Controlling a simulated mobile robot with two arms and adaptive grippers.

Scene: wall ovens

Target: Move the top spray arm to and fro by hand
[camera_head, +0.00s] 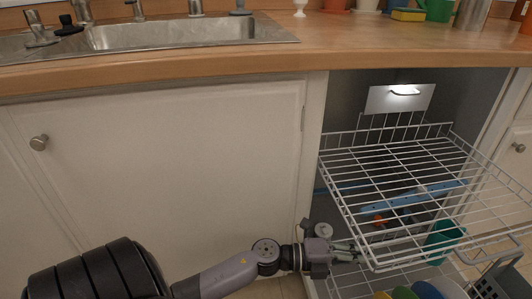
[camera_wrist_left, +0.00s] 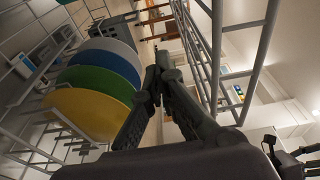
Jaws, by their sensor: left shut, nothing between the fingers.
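The top spray arm (camera_head: 420,197) looks like a light blue bar. It lies inside the open dishwasher and shows through the wires of the pulled-out upper rack (camera_head: 372,268). My left gripper (camera_head: 350,249) is at the front left corner of this rack, low beside its side wires, short of the blue bar. Its fingers are shut and empty. They also show together in the left wrist view (camera_wrist_left: 160,62), with rack wires to their right. I cannot make out the spray arm in the left wrist view. My right gripper is not in view.
Yellow (camera_wrist_left: 88,108), green (camera_wrist_left: 98,85) and blue (camera_wrist_left: 112,62) plates stand in the lower rack close to my left fingers. A teal cup (camera_head: 443,240) and a dark basket (camera_head: 503,281) are at the right. The counter (camera_head: 350,48) runs above; a closed cabinet door (camera_head: 165,165) is left.

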